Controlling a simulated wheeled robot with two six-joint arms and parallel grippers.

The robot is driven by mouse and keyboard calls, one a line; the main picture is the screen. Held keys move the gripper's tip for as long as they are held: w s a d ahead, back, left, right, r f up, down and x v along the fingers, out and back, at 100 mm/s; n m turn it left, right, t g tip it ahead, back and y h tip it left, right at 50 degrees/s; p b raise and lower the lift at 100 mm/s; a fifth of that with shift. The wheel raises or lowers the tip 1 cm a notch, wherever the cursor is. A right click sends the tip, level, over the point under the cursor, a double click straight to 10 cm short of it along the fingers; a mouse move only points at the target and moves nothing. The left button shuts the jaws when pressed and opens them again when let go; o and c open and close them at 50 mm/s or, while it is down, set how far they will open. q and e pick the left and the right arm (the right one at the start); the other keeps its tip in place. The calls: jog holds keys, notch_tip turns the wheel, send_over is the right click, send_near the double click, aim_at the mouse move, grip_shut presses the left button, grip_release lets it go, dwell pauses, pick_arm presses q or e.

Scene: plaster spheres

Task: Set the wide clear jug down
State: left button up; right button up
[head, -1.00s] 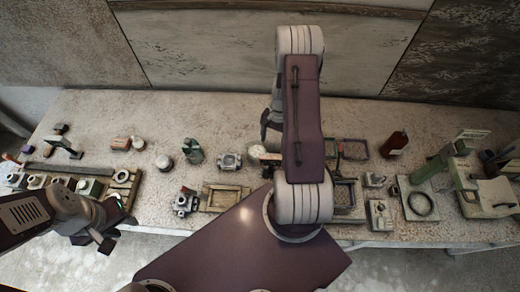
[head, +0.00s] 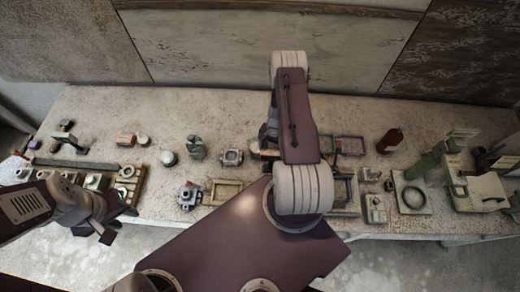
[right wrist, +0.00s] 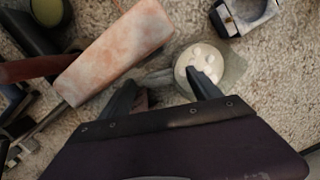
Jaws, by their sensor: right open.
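The wide clear jug (right wrist: 233,65) shows in the right wrist view as a greenish see-through vessel with pale round contents, seen from above. Its handle side points left, toward my right gripper (right wrist: 160,82). That gripper is open, with one dark finger left of the handle and the other overlapping the jug's near rim. I cannot tell whether the jug's base rests on the bench. In the head view my right arm hides most of the jug and the right gripper. My left gripper (head: 104,228) is off the bench's front left edge; its jaw opening is unclear.
A pinkish block (right wrist: 115,50) lies left of the jug, close to the left finger. A grey metal fixture (right wrist: 243,12) stands beyond the jug.

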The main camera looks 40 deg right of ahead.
jog(key=shift+c, duration=0.9)
grip_shut()
jog(key=shift+d+r, duration=0.1)
jog(key=shift+r, duration=0.05)
jog(key=shift+w+r, duration=0.1)
jog(key=shift+r, duration=0.15)
notch_tip(320, 180, up, 17)
jog(key=b, duration=0.3)
jog(key=shift+r, duration=0.15)
